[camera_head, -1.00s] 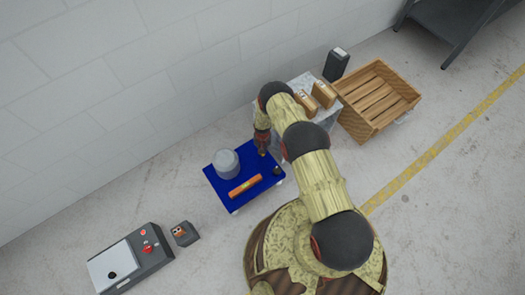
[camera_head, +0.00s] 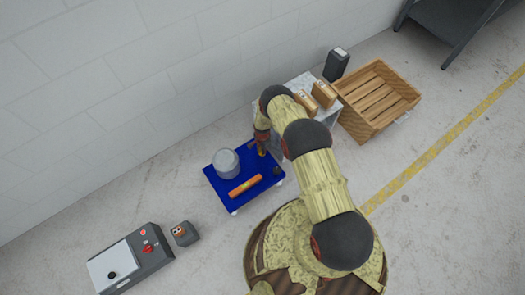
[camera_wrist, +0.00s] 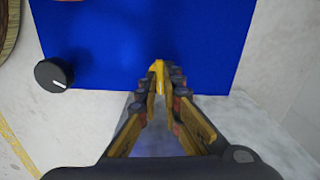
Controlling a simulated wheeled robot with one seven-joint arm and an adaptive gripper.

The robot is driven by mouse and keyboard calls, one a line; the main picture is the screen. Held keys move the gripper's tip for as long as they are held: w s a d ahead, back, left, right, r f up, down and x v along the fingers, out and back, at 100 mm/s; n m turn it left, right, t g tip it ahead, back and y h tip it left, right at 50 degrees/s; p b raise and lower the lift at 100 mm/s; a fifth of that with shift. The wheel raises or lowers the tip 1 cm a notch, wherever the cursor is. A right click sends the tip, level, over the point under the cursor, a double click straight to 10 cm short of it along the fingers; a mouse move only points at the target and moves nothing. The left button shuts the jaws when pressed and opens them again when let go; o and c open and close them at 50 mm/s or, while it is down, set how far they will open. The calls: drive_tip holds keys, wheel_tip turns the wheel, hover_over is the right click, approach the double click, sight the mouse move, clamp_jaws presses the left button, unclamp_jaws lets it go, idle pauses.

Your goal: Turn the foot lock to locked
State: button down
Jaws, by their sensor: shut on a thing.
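The blue platform (camera_head: 215,178) stands on the floor near the wall; its blue top (camera_wrist: 100,40) fills the upper wrist view. My gripper (camera_wrist: 159,72) is over its edge, with its fingers shut on a small yellow lever (camera_wrist: 158,66). This looks like the foot lock's handle, but its base is hidden by the fingers. In the head view the yellow lever (camera_head: 262,151) shows only as a small spot below the arm. A black knob (camera_wrist: 54,75) with a white mark sits near the platform's edge, apart from my fingers.
A grey cylinder (camera_head: 227,163) and an orange bar (camera_head: 245,186) are on the platform. A pale table with brown boxes (camera_head: 323,95) and a wooden crate (camera_head: 378,100) are at the right. A control box (camera_head: 130,260) is at the lower left.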

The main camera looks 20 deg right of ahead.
drive_tip(key=shift+m, duration=0.6)
drive_tip(key=c, duration=2)
unclamp_jaws()
drive_tip(key=shift+w+r, duration=0.1)
drive_tip(key=shift+r, duration=0.45)
wheel_tip(320, 180, up, 11)
drive_tip(key=shift+f, duration=0.1)
